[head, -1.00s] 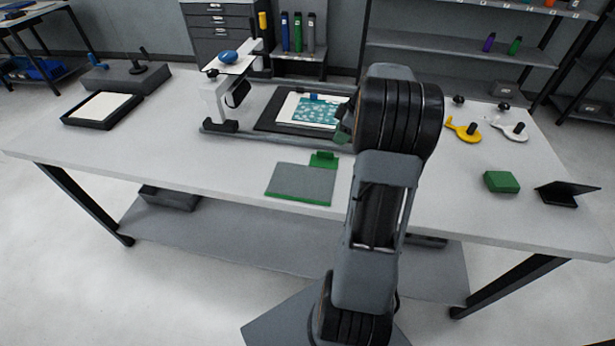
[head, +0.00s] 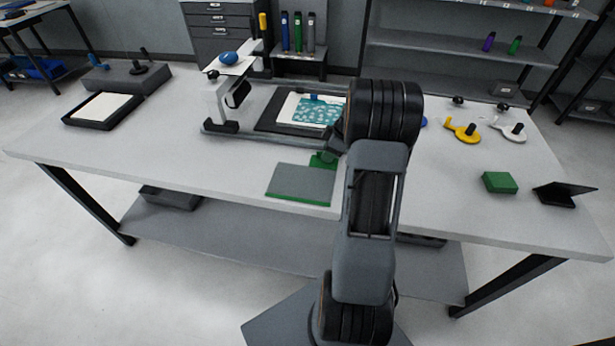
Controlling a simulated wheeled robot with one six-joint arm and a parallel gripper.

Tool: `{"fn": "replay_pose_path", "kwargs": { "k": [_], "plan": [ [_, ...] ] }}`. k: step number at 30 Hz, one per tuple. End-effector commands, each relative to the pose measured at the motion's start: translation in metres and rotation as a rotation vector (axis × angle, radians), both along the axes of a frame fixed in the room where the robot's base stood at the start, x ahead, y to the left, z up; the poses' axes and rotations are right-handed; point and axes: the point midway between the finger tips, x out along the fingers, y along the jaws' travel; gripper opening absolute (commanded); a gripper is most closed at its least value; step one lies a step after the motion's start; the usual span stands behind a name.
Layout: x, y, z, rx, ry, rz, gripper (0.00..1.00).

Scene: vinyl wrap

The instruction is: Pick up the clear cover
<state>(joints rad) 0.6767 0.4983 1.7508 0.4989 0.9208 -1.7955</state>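A flat grey, see-through-looking panel (head: 297,182) with a green edge lies on the table left of my arm. It looks like the clear cover. A green tab (head: 322,160) stands at its far right corner. My gripper (head: 333,146) shows only in part, just beyond my arm's upper joint and close to the tab. I cannot tell whether it touches the tab. Its fingers are too small and too covered to read as open or shut.
A black board with a teal patterned sheet (head: 317,111) lies behind the panel, beside a white and grey stand (head: 222,105). A black tray (head: 102,111) is at left. A green block (head: 500,182) and a yellow tool (head: 462,131) are at right. The front left table is clear.

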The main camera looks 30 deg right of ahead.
Motion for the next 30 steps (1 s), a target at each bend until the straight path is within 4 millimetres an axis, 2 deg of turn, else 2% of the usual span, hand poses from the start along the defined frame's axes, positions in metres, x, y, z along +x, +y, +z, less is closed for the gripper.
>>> {"fn": "replay_pose_path", "kwargs": {
  "k": [3,14,30],
  "plan": [
    [0.0,-0.0001,0.0002,0.0,0.0,0.0,0.34],
    [0.0,-0.0003,0.0006,-0.001,-0.001,0.0,0.0],
    [0.0004,-0.0005,0.0053,-0.001,-0.003,-0.001,0.0]
  ]
}}
